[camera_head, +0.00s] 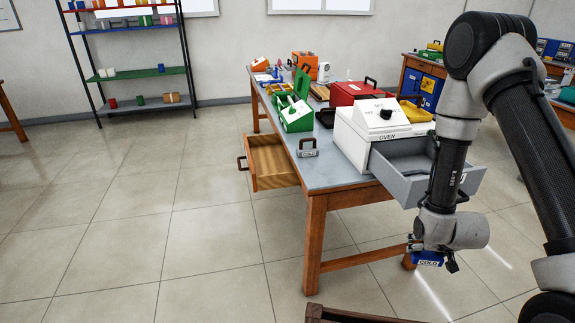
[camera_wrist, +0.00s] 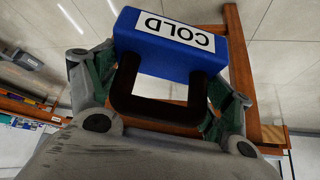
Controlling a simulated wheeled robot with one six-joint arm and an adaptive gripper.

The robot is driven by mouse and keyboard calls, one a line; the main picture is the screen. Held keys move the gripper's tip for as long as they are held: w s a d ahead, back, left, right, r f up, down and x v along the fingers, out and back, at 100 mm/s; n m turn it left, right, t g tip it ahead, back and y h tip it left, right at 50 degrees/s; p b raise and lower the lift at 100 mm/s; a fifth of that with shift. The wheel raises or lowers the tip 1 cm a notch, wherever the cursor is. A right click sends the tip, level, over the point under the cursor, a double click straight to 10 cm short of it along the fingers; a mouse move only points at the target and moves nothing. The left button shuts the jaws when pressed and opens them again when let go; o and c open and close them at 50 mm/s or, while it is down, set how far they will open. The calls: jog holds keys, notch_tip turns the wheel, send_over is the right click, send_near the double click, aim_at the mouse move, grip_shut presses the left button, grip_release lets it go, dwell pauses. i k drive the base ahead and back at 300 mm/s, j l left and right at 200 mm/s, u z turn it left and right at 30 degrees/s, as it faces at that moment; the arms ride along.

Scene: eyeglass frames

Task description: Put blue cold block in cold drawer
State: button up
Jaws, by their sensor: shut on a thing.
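The blue cold block (camera_head: 427,262) has a white COLD label and a dark handle, which shows in the wrist view. My gripper (camera_head: 430,252) is shut on the block by its handle; in the wrist view the fingers (camera_wrist: 160,98) are on both sides of the handle below the block (camera_wrist: 150,58). The block appears in front of the table's right end, below the grey drawer in the head view. A grey drawer (camera_head: 408,190) stands pulled out beside the white OVEN unit. A wooden drawer (camera_head: 272,165) is pulled out at the table's left side. I see no readable cold label on either drawer.
The table (camera_head: 335,172) carries the white OVEN unit (camera_head: 370,130), a green box (camera_head: 294,113), a red box (camera_head: 352,92) and a small grey handled block (camera_head: 307,148). A shelf rack (camera_head: 135,72) stands at the back left. The floor at left is clear.

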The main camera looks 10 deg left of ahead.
aim_at(274, 163)
jog(key=i+j+u, duration=0.1)
jog(key=j+u, duration=0.3)
jog(key=i+j+u, duration=0.15)
jog(key=u, duration=0.2)
jog(key=i+j+u, duration=0.2)
jog(key=u, duration=0.2)
jog(key=i+j+u, duration=0.2)
jog(key=u, duration=0.15)
jog(key=i+j+u, duration=0.3)
jog(key=i+u, duration=0.25)
jog(key=i, duration=0.15)
jog(key=i+j+z, duration=0.1)
jog(key=i+z, duration=0.25)
jog(key=i+j+z, duration=0.2)
jog(key=i+z, duration=0.15)
